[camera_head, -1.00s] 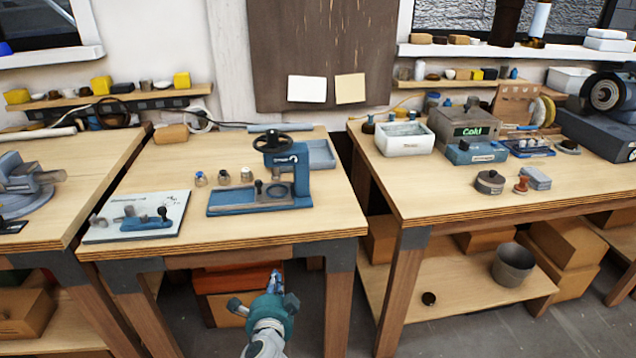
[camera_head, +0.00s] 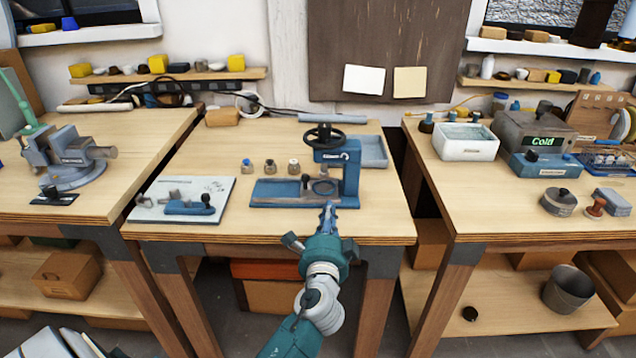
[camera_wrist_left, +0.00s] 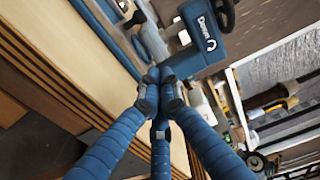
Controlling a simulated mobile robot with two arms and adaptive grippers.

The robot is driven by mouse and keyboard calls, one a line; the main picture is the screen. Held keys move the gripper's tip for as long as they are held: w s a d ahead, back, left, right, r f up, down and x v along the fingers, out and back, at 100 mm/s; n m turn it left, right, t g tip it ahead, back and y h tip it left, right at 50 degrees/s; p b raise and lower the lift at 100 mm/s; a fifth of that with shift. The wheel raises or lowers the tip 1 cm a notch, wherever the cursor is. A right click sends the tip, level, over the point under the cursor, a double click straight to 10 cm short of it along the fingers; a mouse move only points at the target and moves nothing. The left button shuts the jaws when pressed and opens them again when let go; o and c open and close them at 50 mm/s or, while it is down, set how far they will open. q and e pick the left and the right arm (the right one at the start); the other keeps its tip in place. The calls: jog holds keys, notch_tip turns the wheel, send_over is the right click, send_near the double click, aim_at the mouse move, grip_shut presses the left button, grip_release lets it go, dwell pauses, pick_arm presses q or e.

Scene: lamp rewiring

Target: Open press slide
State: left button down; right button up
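The blue press (camera_head: 350,170) with a black handwheel stands on the middle bench. Its low blue slide base (camera_head: 275,192) reaches left from the column and carries a small black upright knob (camera_head: 305,182) and a ring. My left gripper (camera_head: 328,208) is at the bench's front edge, just in front of the base. In the left wrist view its fingers (camera_wrist_left: 160,78) meet at the tips with nothing visible between them. The press body (camera_wrist_left: 207,30) shows beyond them there, the blue base edge (camera_wrist_left: 105,38) at upper left. My right gripper is out of view.
A white board with blue parts (camera_head: 182,200) lies left of the press. Several small jars (camera_head: 270,167) stand behind the base. A blue-grey tray (camera_head: 374,152) is behind the column. A vise (camera_head: 70,160) sits on the left bench. The bench front is clear right of the press.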

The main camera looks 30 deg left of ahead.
aim_at(315, 196)
pick_arm(q)
jog(key=x, duration=0.4)
jog(key=p+x, duration=0.1)
jog(key=x, duration=0.4)
jog(key=shift+w+a+r, duration=0.15)
jog(key=shift+a+r, duration=0.05)
jog(key=shift+r, duration=0.05)
jog(key=a, duration=0.1)
jog(key=s+a+p, duration=0.1)
jog(key=a, duration=0.1)
jog(key=shift+s, duration=0.1)
jog(key=shift+a, duration=0.25)
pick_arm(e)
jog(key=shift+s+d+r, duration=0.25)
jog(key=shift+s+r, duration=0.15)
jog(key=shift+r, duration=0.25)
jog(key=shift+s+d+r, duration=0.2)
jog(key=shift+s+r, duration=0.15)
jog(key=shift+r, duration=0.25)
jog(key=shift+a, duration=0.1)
